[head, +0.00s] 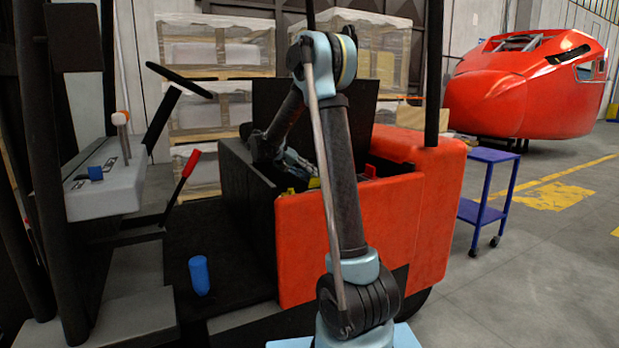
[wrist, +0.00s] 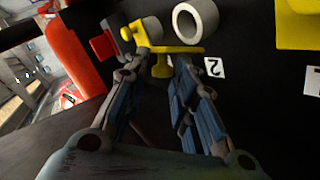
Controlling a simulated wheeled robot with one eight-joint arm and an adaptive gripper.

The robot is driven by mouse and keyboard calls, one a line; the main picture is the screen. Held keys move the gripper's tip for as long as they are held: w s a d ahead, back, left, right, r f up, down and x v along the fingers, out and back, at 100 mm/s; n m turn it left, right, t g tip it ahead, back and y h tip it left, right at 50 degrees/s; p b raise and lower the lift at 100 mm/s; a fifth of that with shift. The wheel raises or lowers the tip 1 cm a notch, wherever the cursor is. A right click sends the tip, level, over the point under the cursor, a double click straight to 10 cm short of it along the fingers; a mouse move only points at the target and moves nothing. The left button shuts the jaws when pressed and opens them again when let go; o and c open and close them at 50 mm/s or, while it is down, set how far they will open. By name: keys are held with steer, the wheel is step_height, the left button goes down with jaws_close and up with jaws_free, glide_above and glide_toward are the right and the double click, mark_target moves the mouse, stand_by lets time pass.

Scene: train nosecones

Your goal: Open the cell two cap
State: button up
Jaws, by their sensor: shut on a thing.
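In the wrist view, the yellow cell two cap (wrist: 180,49) is at my fingertips, near a white label with a 2 (wrist: 214,67). My gripper (wrist: 160,68) is shut on the cap's yellow stub. A grey ring (wrist: 195,19) with its hole showing uncovered is just beyond the cap. In the head view, my gripper (head: 298,163) reaches down into the open black compartment of the red vehicle (head: 345,240). The cap is mostly hidden there.
Another yellow cap (wrist: 297,25) is at the upper right of the wrist view. A red block (wrist: 103,46) sits left of the held cap. The compartment's raised black lid (head: 275,100) stands behind my arm. A blue cart (head: 490,185) is to the right.

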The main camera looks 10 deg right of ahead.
steer(key=shift+w+a+f, duration=0.15)
steer(key=shift+a+f, duration=0.05)
steer(key=shift+a, duration=0.05)
steer(key=o, duration=0.9)
steer(key=shift+r, duration=0.1)
steer(key=v, duration=1.1)
steer(key=shift+w+a+r, duration=0.1)
steer(key=shift+a+r, duration=0.05)
steer(key=shift+a, duration=0.25)
